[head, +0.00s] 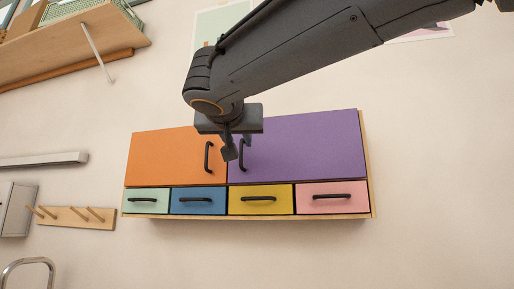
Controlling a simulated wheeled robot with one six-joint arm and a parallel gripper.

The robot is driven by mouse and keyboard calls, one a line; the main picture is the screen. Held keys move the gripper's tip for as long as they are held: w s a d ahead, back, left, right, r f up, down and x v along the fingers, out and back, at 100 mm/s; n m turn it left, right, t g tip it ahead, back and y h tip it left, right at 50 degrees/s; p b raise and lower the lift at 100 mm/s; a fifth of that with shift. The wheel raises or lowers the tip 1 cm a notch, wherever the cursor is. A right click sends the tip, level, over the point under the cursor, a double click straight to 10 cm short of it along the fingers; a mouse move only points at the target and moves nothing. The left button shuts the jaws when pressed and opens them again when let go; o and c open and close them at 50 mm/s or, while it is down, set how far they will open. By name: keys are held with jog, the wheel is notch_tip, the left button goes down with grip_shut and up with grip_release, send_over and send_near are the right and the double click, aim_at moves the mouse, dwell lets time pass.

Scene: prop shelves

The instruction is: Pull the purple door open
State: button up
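The purple door (310,148) is the right-hand door of a wall cabinet and looks closed, flush with its frame. Its black vertical handle (241,157) is near its left edge. My gripper (237,148) comes down from above in front of this handle. Its fingers look apart, one to the left of the handle and one near its upper end. I cannot tell whether they touch the handle. The gripper body hides part of the top edges of both doors.
The orange door (160,157) with its own black handle (208,157) is close on the left. Below are green (147,193), blue (198,192), yellow (260,208) and pink (331,205) drawers. A peg rack (75,223) hangs at left. The wall right of the cabinet is clear.

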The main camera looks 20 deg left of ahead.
aim_at(241, 146)
jog(key=shift+p+x, duration=0.4)
jog(key=shift+x, duration=1.15)
grip_shut()
jog(key=shift+f, duration=0.1)
